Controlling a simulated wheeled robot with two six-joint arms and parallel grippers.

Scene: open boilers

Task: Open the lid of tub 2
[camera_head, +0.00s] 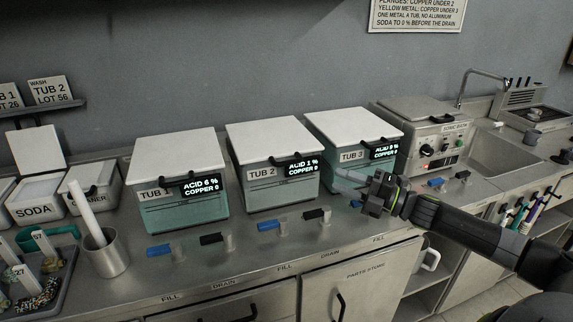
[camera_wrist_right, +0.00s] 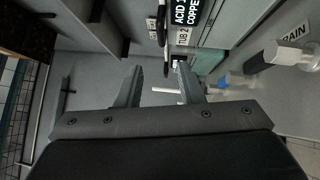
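Tub 2 (camera_head: 257,194) is the middle of three clear tubs on the steel counter. Its white lid (camera_head: 272,139) is shut, with a black handle (camera_head: 292,158) on its front edge. Its display reads acid 1 %, copper 0. My right gripper (camera_head: 373,191) is in front of tub 3, to the right of tub 2 and apart from its handle. In the right wrist view my right gripper (camera_wrist_right: 160,68) has its fingers apart with nothing held; tub 2's label (camera_wrist_right: 183,36) and display (camera_wrist_right: 187,12) show beyond them. My left gripper is in neither view.
Tub 1 (camera_head: 160,217) and tub 3 (camera_head: 338,180) flank tub 2, both with lids shut. Blue and black valve handles (camera_head: 268,225) line the counter's front. A steel cup (camera_head: 106,256) stands left, and the sonic bath (camera_head: 425,135) stands right.

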